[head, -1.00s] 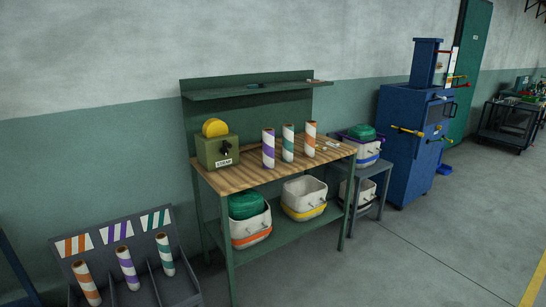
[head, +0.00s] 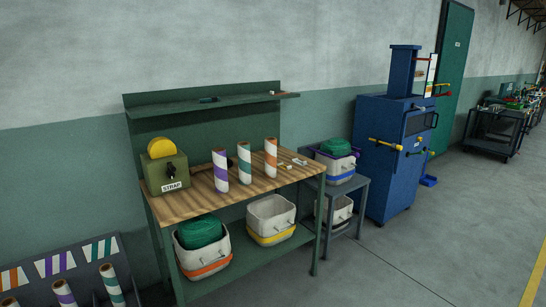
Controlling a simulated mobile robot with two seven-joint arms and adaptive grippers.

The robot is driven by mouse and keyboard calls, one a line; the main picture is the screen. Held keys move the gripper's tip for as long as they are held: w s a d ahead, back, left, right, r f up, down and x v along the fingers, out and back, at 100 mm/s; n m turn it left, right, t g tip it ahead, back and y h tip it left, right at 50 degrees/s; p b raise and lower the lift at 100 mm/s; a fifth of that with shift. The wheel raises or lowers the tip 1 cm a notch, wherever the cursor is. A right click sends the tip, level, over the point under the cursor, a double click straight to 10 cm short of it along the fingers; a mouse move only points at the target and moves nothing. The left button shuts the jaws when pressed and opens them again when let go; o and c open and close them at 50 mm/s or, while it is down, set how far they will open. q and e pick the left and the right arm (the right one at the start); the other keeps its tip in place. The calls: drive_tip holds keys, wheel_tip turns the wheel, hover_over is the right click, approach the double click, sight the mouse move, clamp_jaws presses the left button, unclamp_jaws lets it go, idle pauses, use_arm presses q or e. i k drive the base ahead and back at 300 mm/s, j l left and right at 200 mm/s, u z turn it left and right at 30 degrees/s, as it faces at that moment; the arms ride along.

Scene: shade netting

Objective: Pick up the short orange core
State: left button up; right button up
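An orange-and-white striped core (head: 271,158) stands upright on the wooden workbench top (head: 190,204), at the right of a row of three. A green-striped core (head: 244,164) and a purple-striped core (head: 220,171) stand to its left. Another orange-striped core (head: 10,302) is at the bottom left in the sorting rack, mostly cut off by the picture edge. I cannot tell for sure which orange core is the short one. Neither of my grippers is in view.
The grey rack (head: 122,258) also holds a purple core (head: 64,293) and a green core (head: 110,284). A green STRAP box (head: 165,172) stands on the bench's left. Bins sit on its lower shelf. A side stand (head: 345,188) is at right. Floor in front is clear.

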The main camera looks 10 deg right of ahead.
sight(271, 142)
drive_tip(key=i+l, duration=0.2)
drive_tip(key=i+l+u, duration=0.1)
drive_tip(key=i+l, duration=0.15)
drive_tip(key=l, duration=0.2)
drive_tip(key=i+l, duration=0.2)
drive_tip(key=i+l+u, duration=0.1)
drive_tip(key=l, duration=0.35)
drive_tip(key=i+l, duration=0.3)
drive_tip(key=i+l+u, duration=0.1)
drive_tip(key=l, duration=0.3)
drive_tip(key=i+l, duration=0.3)
drive_tip(key=i+l+u, duration=0.1)
drive_tip(key=l, duration=0.3)
drive_tip(key=i, duration=0.1)
